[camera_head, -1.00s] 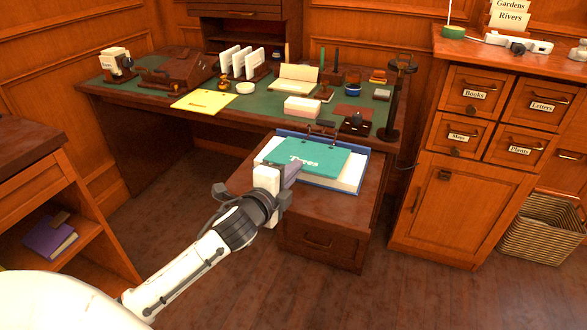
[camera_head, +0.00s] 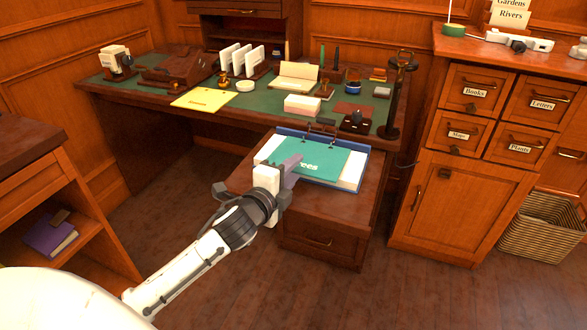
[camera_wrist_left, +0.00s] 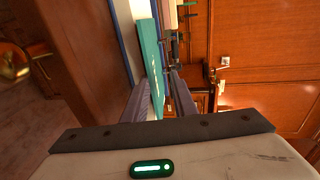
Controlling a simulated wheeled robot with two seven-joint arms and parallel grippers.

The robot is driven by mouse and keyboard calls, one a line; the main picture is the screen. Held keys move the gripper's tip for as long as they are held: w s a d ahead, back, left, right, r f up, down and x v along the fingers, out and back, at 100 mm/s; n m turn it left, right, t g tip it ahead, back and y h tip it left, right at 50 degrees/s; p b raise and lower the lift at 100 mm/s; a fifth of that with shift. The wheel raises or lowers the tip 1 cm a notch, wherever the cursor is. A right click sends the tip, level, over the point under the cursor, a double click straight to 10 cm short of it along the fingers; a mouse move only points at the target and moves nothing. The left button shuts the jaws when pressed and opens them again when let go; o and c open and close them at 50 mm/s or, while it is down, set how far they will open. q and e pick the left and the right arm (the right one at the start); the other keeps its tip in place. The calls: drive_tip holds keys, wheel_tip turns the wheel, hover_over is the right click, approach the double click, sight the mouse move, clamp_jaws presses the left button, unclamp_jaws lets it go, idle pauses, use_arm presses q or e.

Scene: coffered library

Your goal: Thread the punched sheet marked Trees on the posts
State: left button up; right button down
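The teal punched sheet marked Trees (camera_head: 325,163) lies over the open blue binder (camera_head: 361,172) on the low cabinet. Its far edge is close to the binder's posts (camera_head: 322,124); I cannot tell whether they pass through its holes. My left gripper (camera_head: 294,163) is at the sheet's near left part and hides the start of the word. In the left wrist view, its two fingers (camera_wrist_left: 161,92) stand apart, with the edge of the teal sheet (camera_wrist_left: 153,65) between them and a small gap beside it. My right gripper is not in view.
The desk (camera_head: 190,109) behind holds a yellow sheet (camera_head: 203,99), a white card stack (camera_head: 303,105), a dark stand (camera_head: 394,100) and small items. A drawer cabinet (camera_head: 437,215) stands to the right, a wicker basket (camera_head: 543,230) beyond it. The floor in front is clear.

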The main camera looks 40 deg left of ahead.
use_arm(q)
drive_tip(key=shift+s, duration=0.15)
drive_tip(key=shift+p+v, duration=0.35)
drive_tip(key=shift+v, duration=0.65)
drive_tip(key=shift+s+d+f+p, duration=0.1)
drive_tip(key=shift+s+d+p, duration=0.05)
drive_tip(key=shift+s, duration=0.4)
drive_tip(key=shift+s+d+p, duration=0.15)
drive_tip(key=shift+s+d, duration=0.05)
drive_tip(key=shift+s, duration=0.4)
drive_tip(key=shift+s, duration=0.1)
drive_tip(key=v, duration=1)
drive_tip(key=shift+s+p, duration=0.2)
drive_tip(key=shift+p, duration=0.1)
